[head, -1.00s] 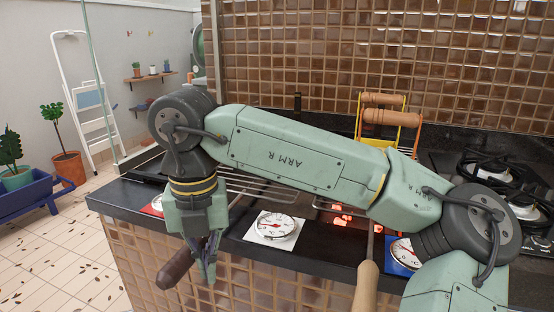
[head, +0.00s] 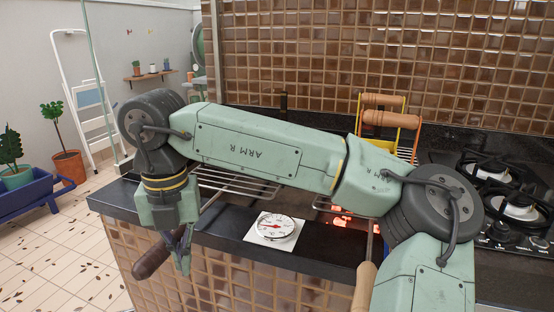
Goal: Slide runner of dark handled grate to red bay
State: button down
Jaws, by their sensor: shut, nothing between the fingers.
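The dark handle (head: 151,262) of one grate juts out in front of the counter at the left. Wire grate bars (head: 235,182) show behind it on the counter, partly covered by my arm. My gripper (head: 181,258) points down in front of the counter edge, shut and empty, just right of the dark handle. Its fingers overlap the handle's right end in the picture; I cannot tell whether they touch. The runner and the red bay are hidden behind my gripper and wrist.
A white-plated dial (head: 275,227) lies at the counter front. A light wooden handle (head: 364,287) juts out right of it, near glowing coals (head: 344,219). A yellow rack with wooden rollers (head: 390,118) stands at the back. Gas burners (head: 518,207) are at the right.

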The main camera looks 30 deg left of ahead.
jog(key=shift+s+a+p, duration=1.05)
jog(key=shift+a+p, duration=0.6)
jog(key=shift+a, duration=2.55)
jog(key=shift+s+a+p, duration=1)
jog(key=shift+a+p, duration=0.6)
jog(key=shift+a, duration=2.6)
notch_tip(320, 180, up, 8)
jog(key=d+p, duration=0.2)
jog(key=p, duration=0.2)
jog(key=shift+w, duration=0.25)
